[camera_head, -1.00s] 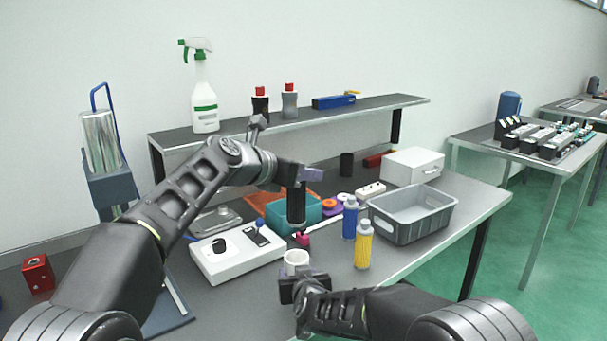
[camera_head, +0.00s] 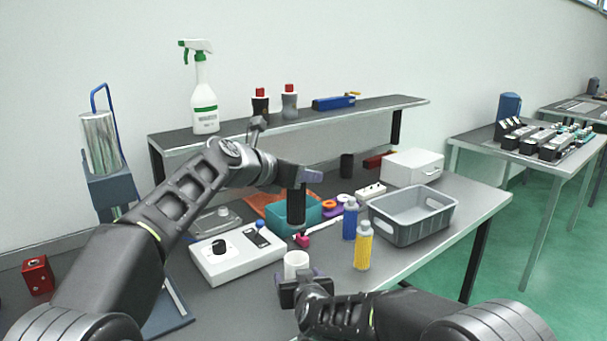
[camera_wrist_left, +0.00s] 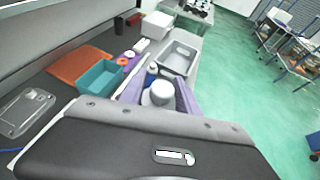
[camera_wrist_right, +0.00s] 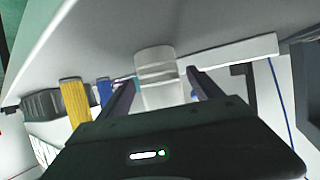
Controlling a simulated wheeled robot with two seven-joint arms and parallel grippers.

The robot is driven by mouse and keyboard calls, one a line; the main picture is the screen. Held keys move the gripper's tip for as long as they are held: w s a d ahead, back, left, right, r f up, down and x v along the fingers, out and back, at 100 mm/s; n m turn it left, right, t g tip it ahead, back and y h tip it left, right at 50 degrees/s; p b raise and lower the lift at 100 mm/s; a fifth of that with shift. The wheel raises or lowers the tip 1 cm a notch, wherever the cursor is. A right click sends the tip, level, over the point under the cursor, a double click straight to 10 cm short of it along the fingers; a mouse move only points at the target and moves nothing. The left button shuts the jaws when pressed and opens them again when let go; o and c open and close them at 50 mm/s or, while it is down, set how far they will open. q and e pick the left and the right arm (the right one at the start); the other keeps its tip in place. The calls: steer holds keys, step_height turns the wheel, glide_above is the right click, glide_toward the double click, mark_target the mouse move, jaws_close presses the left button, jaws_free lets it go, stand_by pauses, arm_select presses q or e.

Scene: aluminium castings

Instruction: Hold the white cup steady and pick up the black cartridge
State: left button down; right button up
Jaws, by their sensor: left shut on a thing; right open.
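The black cartridge (camera_head: 296,207) hangs upright below my left gripper (camera_head: 304,176), which is shut on it above the table. In the left wrist view a pale rounded end (camera_wrist_left: 160,94) shows between the purple fingers; I cannot tell if it is the cartridge's top or the cup beyond. The white cup (camera_head: 297,262) stands upright at the table front, below and in front of the cartridge. My right gripper (camera_head: 301,287) is open at the cup's near side. In the right wrist view the cup (camera_wrist_right: 160,76) shows between the two open fingers.
A white box with a black knob (camera_head: 233,265) lies left of the cup. A teal bin (camera_head: 312,217) and a small pink thing (camera_head: 302,241) are behind it. Blue (camera_head: 350,219) and yellow (camera_head: 363,247) bottles and a grey crate (camera_head: 409,238) stand to the right.

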steer(key=v, duration=1)
